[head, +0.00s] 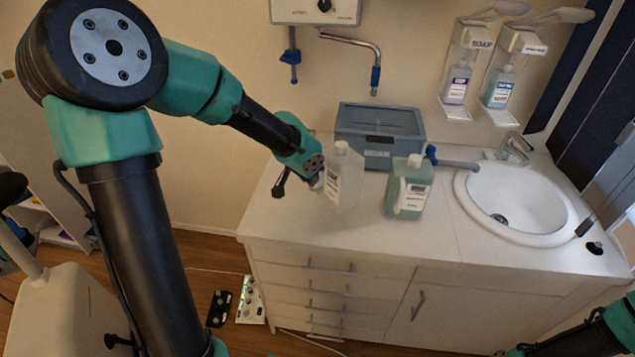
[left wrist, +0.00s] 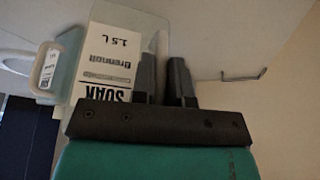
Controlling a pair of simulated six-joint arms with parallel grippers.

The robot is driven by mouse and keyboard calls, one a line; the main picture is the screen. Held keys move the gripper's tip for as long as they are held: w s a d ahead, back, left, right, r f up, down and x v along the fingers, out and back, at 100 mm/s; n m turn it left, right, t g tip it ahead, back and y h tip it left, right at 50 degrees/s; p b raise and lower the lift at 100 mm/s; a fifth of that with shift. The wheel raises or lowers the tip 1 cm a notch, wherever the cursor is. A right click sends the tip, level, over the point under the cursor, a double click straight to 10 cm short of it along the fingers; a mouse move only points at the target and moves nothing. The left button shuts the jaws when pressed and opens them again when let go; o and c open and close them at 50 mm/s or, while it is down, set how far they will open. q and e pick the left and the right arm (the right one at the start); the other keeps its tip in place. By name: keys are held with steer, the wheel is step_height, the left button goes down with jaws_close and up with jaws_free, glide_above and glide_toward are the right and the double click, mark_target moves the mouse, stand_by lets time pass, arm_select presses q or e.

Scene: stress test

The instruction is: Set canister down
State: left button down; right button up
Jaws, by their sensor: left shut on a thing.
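A translucent whitish canister (head: 350,184) with a white label and cap is at my left gripper (head: 317,181), over the left part of the counter. My left gripper is shut on it from the left side. In the left wrist view the canister (left wrist: 110,60) shows its label upside down beside the dark fingers (left wrist: 165,80). The canister looks about upright; I cannot tell whether its base touches the counter. A green-filled canister (head: 412,187) stands to its right. My right arm shows at the lower right of the head view, its gripper out of frame.
The white counter (head: 292,214) holds a grey-blue box (head: 378,133) behind the canisters and a round sink (head: 520,198) at right. The counter's front left is clear.

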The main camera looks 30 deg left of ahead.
arm_select(q)
steer(key=shift+w+a, duration=0.3)
steer(key=shift+w, duration=0.05)
steer(key=shift+w+a+f, duration=0.15)
steer(key=shift+f, duration=0.75)
steer(key=shift+w+a+f, duration=0.1)
steer(key=shift+w+f, duration=0.05)
steer(key=shift+f, duration=0.85)
steer(key=c, duration=1.1)
jaws_free()
